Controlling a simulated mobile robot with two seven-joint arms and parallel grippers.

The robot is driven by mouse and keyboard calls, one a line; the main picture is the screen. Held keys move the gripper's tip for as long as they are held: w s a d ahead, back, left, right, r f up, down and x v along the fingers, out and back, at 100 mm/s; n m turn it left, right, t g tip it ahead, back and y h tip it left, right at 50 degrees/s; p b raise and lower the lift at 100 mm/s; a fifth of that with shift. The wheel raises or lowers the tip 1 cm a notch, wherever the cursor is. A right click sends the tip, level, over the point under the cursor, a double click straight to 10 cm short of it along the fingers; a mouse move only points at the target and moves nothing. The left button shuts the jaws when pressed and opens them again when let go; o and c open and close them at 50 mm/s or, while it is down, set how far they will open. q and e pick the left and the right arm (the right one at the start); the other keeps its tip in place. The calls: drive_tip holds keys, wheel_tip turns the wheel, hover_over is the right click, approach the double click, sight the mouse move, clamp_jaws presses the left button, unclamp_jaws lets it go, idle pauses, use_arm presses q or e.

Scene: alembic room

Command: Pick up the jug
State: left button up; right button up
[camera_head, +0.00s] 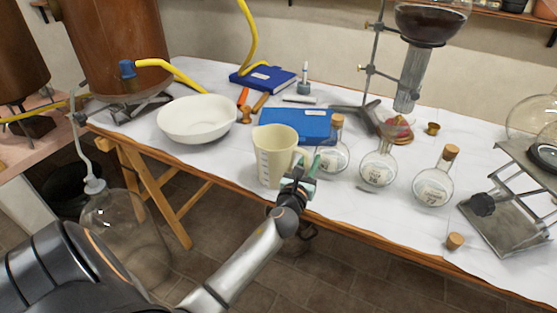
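The jug (270,160), cream with measuring marks on its side, stands upright on the white-covered table near its front edge. Its handle is on the right side, towards my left gripper. My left gripper (306,168) is at the handle, its two greenish fingers spread apart with the handle between or just behind them. I cannot tell whether the fingers touch the handle, and part of the handle is hidden. My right gripper is not in view.
A white bowl (197,120) stands left of the jug and a blue book (300,123) lies behind it. Corked glass flasks (432,187) stand to the right, the nearest close to my gripper. A metal lab jack (508,220) is at far right. A large glass bottle (125,235) stands below left.

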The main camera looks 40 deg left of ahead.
use_arm(q)
clamp_jaws()
idle(1.0)
